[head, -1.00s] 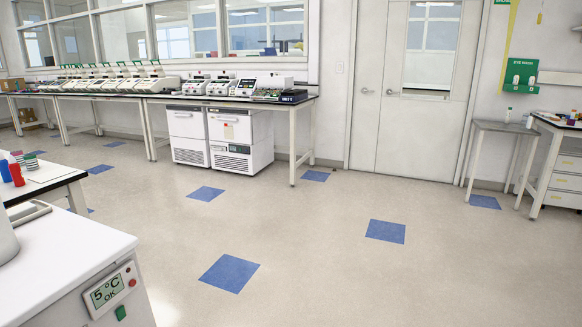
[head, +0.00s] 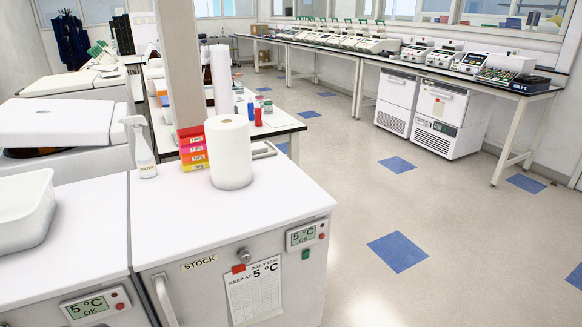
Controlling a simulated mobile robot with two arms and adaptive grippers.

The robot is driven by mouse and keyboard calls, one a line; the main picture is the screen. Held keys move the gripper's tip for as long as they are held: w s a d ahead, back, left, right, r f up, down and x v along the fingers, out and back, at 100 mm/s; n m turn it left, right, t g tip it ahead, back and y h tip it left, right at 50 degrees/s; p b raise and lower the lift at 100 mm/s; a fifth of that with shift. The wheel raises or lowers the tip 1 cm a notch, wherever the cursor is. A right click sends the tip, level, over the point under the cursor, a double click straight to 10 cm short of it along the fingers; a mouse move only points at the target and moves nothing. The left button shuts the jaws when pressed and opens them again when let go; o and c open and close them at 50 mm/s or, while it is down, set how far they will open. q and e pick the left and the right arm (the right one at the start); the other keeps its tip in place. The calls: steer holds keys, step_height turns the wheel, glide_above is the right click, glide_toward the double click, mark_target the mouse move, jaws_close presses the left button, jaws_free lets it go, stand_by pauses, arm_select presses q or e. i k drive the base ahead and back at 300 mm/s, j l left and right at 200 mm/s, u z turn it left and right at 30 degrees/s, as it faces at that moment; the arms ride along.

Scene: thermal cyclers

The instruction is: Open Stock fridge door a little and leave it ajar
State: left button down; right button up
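The Stock fridge (head: 215,285) stands at the lower middle of the head view, a white under-counter unit with a "STOCK" label (head: 199,263) on its front. Its door looks shut, and its lower part is cut off by the frame. A vertical handle (head: 166,301) sits at the door's left side. A daily log sheet (head: 254,292) hangs on the front, and a display (head: 302,236) reads 5 °C OK. Neither of my grippers is in view.
A second unit with its own display (head: 88,307) adjoins on the left, bearing a white tray (head: 24,212). A paper roll (head: 229,152), spray bottle (head: 142,150) and tip boxes (head: 192,148) stand on or behind the top. Open floor (head: 350,220) lies to the right.

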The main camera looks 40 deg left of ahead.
mark_target(212, 289)
steer(key=u, duration=1.6)
